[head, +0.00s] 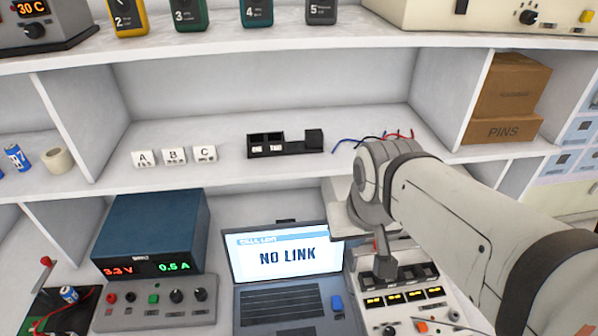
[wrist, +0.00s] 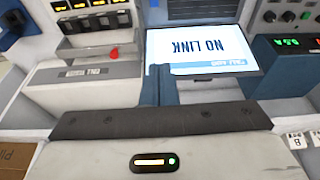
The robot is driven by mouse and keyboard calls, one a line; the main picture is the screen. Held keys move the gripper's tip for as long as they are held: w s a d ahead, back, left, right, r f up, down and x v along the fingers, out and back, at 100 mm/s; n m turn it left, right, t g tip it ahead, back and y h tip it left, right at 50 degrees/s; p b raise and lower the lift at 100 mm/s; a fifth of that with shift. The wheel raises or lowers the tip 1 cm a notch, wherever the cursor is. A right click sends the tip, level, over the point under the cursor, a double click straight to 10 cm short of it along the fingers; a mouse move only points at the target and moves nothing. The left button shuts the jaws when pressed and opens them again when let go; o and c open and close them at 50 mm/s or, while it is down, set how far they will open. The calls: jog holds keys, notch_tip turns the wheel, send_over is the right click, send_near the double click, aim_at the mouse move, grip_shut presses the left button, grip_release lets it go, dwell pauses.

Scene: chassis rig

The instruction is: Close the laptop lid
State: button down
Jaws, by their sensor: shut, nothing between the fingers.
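The laptop (head: 282,306) stands open on the lower shelf in the head view. Its lid (head: 320,270) is raised, and the lit screen reads NO LINK. In the wrist view the lid (wrist: 205,48) appears upside down, with part of the keyboard (wrist: 200,9) at the top edge. My gripper (head: 385,270) is shut and empty. In the head view it points down to the right of the lid, in front of the switch panel, and appears apart from the laptop. I cannot tell its exact depth.
A blue power supply (head: 150,232) with a grey control front stands left of the laptop. A switch panel (head: 375,305) stands close on its right. The shelf above holds lettered blocks (head: 174,156), a black holder (head: 284,143) and cardboard boxes (head: 505,100).

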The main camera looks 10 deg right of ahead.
jog(key=w+a+f+g+p, duration=0.1)
jog(key=w+a+f, duration=0.1)
jog(key=w, duration=0.6)
jog(key=w+a+f, duration=0.2)
jog(key=w, duration=0.7)
notch_tip(320, 180, down, 10)
jog(key=w+p, duration=0.1)
jog(key=shift+w+r+p, duration=0.15)
jog(key=shift+w+p, duration=0.2)
jog(key=shift+w, duration=0.05)
jog(key=shift+d+b, duration=0.35)
jog(key=shift+d, duration=0.05)
